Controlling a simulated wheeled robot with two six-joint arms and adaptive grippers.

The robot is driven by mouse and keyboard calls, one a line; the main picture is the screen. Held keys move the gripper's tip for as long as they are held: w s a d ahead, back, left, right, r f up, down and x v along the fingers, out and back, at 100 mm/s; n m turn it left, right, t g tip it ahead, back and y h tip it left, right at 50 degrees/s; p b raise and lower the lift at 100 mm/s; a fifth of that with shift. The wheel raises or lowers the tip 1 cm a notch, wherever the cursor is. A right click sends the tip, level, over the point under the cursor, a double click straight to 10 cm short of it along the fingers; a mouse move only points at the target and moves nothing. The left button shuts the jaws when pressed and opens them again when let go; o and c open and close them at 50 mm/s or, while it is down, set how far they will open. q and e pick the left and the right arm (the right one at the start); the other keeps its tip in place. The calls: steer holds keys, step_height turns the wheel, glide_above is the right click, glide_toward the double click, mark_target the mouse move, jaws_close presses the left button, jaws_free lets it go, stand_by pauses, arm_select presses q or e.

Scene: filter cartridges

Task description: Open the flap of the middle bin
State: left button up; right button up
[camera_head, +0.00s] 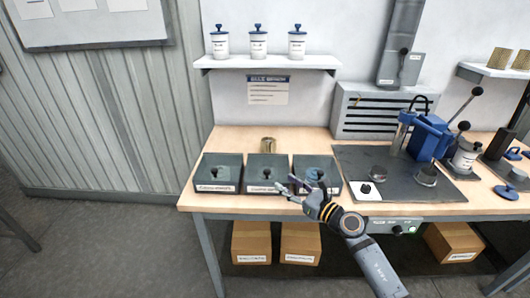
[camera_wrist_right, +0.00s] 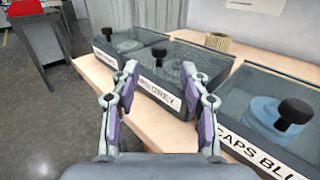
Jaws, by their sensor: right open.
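The middle bin (camera_head: 266,163) is a dark grey box in a row of three on the bench, with a see-through flap that looks closed and a dark knob (camera_head: 267,173). In the right wrist view the middle bin (camera_wrist_right: 204,58) lies just beyond my fingers, its front label ending in "GREY" and its knob (camera_wrist_right: 158,53) showing between the fingertips. My right gripper (camera_head: 287,187) is open and empty at the front of the bins, near the middle and right ones. In the right wrist view the gripper (camera_wrist_right: 160,72) points at the middle bin's front. My left gripper is not in view.
The left bin (camera_head: 217,165) and the right bin (camera_head: 308,162), labelled for blue caps, stand close on either side. A brass-coloured cylinder (camera_head: 268,145) stands behind the middle bin. A dark mat (camera_head: 400,186) with a blue press (camera_head: 429,138) lies to the right.

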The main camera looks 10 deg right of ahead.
steer(key=s+d+r+m+t+h, duration=0.2)
steer(key=d+m+h, duration=0.3)
steer(key=m, duration=0.5)
steer(key=s+d+r+m+t+h, duration=0.2)
steer(key=d+m+h, duration=0.3)
steer(key=m, duration=0.6)
steer(key=s+d+f+m+g+h, duration=0.3)
steer(key=s+f+m+g+h, duration=0.3)
steer(key=f+m, duration=0.45)
steer(key=s+a+f+m+g+y, duration=0.3)
steer(key=s+a+f+m+g, duration=0.2)
steer(key=s, duration=0.4)
steer(key=s+a+f+m+g+y, duration=0.3)
steer(key=s+a+f+m+g, duration=0.15)
steer(key=s, duration=0.55)
step_height(320, 180, down, 22)
steer(key=s+d+g+p, duration=0.2)
steer(key=d, duration=0.1)
steer(key=s+f+p, duration=0.2)
steer(key=s+f, duration=1.4)
steer(key=s, duration=0.3)
steer(key=shift+s+d+f+m+g, duration=0.2)
steer(key=shift+d+f+m+g, duration=0.1)
steer(key=shift+d+g, duration=0.15)
